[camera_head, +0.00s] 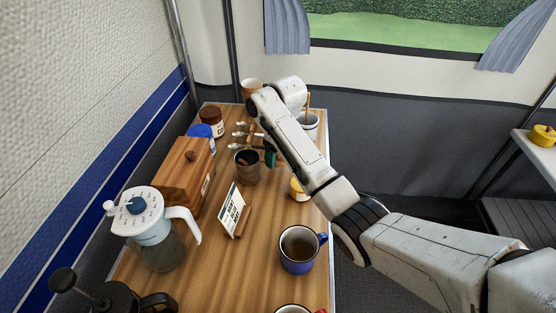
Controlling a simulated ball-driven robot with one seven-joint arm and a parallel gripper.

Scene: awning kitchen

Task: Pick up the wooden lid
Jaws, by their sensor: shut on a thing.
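My gripper (268,148) points down over the middle of the table, partly hidden behind my own pale forearm. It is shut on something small. A brown wooden-looking piece (252,131), which looks like the wooden lid, shows beside it, but the grip itself is hard to see. A dark metal canister (247,171), open at the top with brown inside, stands just below and left of the gripper. A wooden box (183,178) with a round knob on its top stands to the left, apart from the gripper.
A glass pitcher (160,246), a card stand (233,212) and a blue mug (298,250) stand nearer. A yellow item (298,190) lies under my arm. A brown jar (211,122), a blue-lidded jar (199,131) and a white mug (311,127) stand farther back.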

